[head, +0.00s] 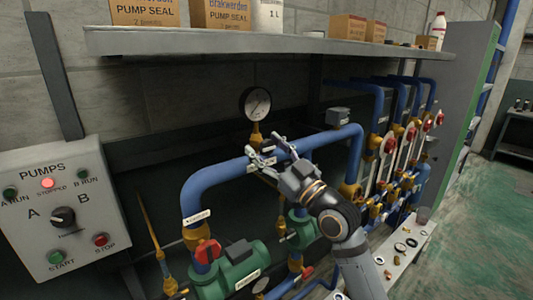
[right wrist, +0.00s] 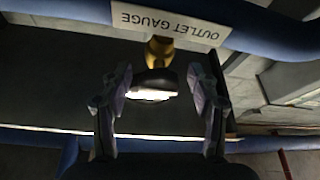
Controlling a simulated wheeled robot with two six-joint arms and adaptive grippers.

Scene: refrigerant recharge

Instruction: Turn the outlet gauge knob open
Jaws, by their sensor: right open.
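A dark, bright-edged part (right wrist: 154,83) shows between the spread fingers (right wrist: 157,100). My left gripper is not in view.
The blue pipe (head: 224,177) arches over green pumps (head: 228,274) and a red valve handle (head: 208,251). A shelf (head: 290,43) with boxes overhangs the gauge. The pump control panel (head: 62,215) is at left. Red-knobbed valves stand at right, above a bench with small parts.

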